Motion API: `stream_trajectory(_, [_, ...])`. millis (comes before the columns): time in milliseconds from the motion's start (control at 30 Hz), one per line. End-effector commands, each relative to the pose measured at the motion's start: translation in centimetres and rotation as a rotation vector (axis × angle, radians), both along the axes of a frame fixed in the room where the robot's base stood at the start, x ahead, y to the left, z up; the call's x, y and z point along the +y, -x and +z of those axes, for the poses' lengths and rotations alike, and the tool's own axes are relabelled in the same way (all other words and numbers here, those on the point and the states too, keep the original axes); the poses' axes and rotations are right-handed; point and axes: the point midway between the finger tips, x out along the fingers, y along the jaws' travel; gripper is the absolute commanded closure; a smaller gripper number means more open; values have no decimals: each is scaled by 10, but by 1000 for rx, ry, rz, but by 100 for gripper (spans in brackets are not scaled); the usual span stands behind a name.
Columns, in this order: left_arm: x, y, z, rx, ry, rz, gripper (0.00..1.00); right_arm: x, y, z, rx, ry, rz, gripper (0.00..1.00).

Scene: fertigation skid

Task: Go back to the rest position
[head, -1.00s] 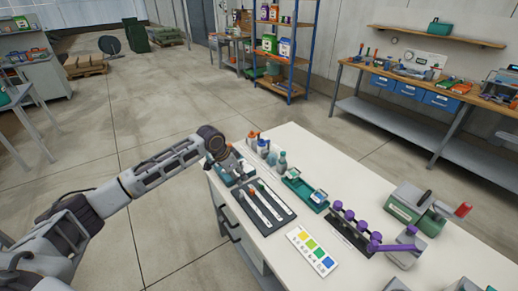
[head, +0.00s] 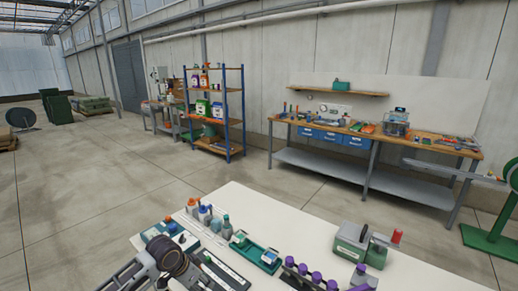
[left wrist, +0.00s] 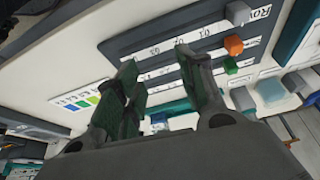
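My left gripper (left wrist: 156,58) is open in the left wrist view, with a clear gap between its two dark fingers and nothing held. It hangs above the dark slotted panel (left wrist: 118,45), which carries white label strips and small grey, orange and green sliders. In the head view my left arm comes in at the bottom over the near left corner of the white table (head: 325,215); its fingers are hidden there behind the wrist. The panel (head: 228,274) shows partly beside the wrist. My right gripper is in neither current view.
On the table are capped bottles (head: 204,214), a green tray (head: 250,250), several purple-topped vials (head: 303,270) and a green-grey device (head: 352,243). A colour card (left wrist: 78,100) lies beside the panel. A blue-framed shelf (head: 243,110) and a workbench (head: 375,140) stand behind, with open floor between.

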Motion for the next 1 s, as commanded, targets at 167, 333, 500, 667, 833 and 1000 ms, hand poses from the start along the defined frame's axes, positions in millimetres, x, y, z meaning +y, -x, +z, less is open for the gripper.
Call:
stream_trajectory(167, [-18,20,-10,0,10,-3,61,0,0,0,0,0,0,100])
stream_trajectory(333, [-32,38,-16,-3,20,5,61,0,0,0,0,0,0,100])
stream_trajectory(500, [-42,55,-20,-7,27,19,61,0,0,0,0,0,0,100])
stream_trajectory(667, [-49,71,-23,-11,35,40,61,0,0,0,0,0,1,100])
stream_trajectory(833, [-54,87,-25,-12,41,70,61,0,0,0,0,0,1,100])
stream_trajectory(1000, [-55,103,-27,-12,46,108,61,0,0,0,0,0,1,100])
